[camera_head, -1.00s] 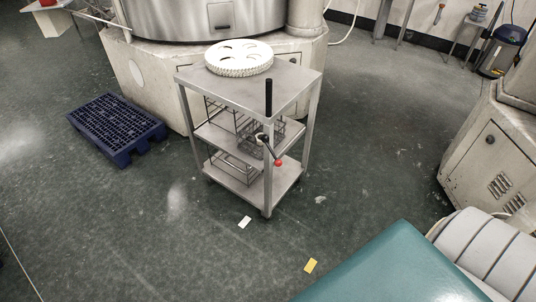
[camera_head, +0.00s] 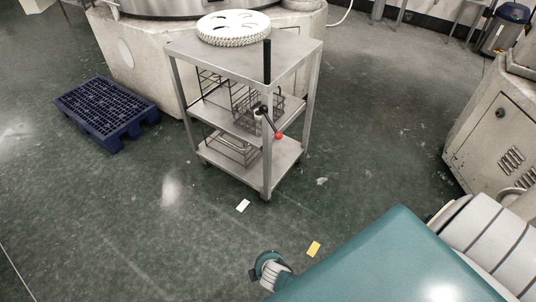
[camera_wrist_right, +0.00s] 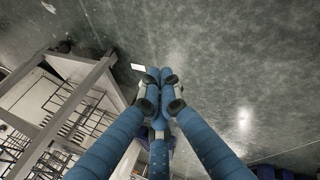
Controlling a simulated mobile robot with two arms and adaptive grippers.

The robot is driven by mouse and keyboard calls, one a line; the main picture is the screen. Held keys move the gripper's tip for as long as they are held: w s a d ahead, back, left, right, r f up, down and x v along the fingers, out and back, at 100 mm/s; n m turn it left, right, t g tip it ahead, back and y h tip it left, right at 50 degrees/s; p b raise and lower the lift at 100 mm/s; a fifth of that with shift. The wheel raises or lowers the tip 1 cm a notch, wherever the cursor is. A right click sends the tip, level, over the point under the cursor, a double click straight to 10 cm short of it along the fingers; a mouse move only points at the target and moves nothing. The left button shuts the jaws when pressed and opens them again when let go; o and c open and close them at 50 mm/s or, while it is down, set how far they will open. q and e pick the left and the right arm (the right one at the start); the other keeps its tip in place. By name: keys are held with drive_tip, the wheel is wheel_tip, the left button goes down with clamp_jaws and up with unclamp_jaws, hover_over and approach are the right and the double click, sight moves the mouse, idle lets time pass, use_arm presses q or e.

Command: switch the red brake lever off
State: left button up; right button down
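The red brake lever (camera_head: 271,124) is on the front corner post of a steel cart (camera_head: 190,50). It has a dark hub, and its arm slants down and right to a red ball knob (camera_head: 278,136). No gripper touches it. In the right wrist view, the blue fingers of my right gripper (camera_wrist_right: 160,74) have their tips together, with nothing seen between them. The cart (camera_wrist_right: 92,85) shows to their left; the lever cannot be made out there. A teal and grey part of mine shows at the bottom of the head view, without clear fingertips. My left gripper is not in view.
A white perforated disc (camera_head: 234,28) lies on the cart top, and wire baskets (camera_head: 252,105) stand on its shelves. A black upright handle (camera_head: 267,62) rises at the front corner. A dark blue pallet (camera_head: 108,110) is at left. Floor in front is clear except for white (camera_head: 243,205) and yellow (camera_head: 314,248) cards.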

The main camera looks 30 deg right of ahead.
sight(271, 124)
drive_tip(key=w+d+r+n+t+h+b, duration=0.25)
drive_tip(key=w+r+b, duration=0.35)
drive_tip(key=w, duration=0.9)
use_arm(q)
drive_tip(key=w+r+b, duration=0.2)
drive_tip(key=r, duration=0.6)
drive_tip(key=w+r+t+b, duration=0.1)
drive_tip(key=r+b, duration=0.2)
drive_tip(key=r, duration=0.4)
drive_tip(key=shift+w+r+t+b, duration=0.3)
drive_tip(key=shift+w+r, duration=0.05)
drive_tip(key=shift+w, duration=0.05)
use_arm(e)
drive_tip(key=w+d+r+t+h, duration=0.1)
drive_tip(key=w+d+r+h, duration=0.1)
drive_tip(key=r, duration=0.5)
drive_tip(key=w+d+r+t+h, duration=0.1)
drive_tip(key=w+d+r+h, duration=0.1)
drive_tip(key=r, duration=0.6)
drive_tip(key=w+d+r+t+h, duration=0.1)
drive_tip(key=w+d+r+h, duration=0.1)
drive_tip(key=r, duration=0.6)
drive_tip(key=shift+w+d, duration=0.55)
drive_tip(key=shift+w, duration=0.45)
drive_tip(key=shift+t, duration=0.35)
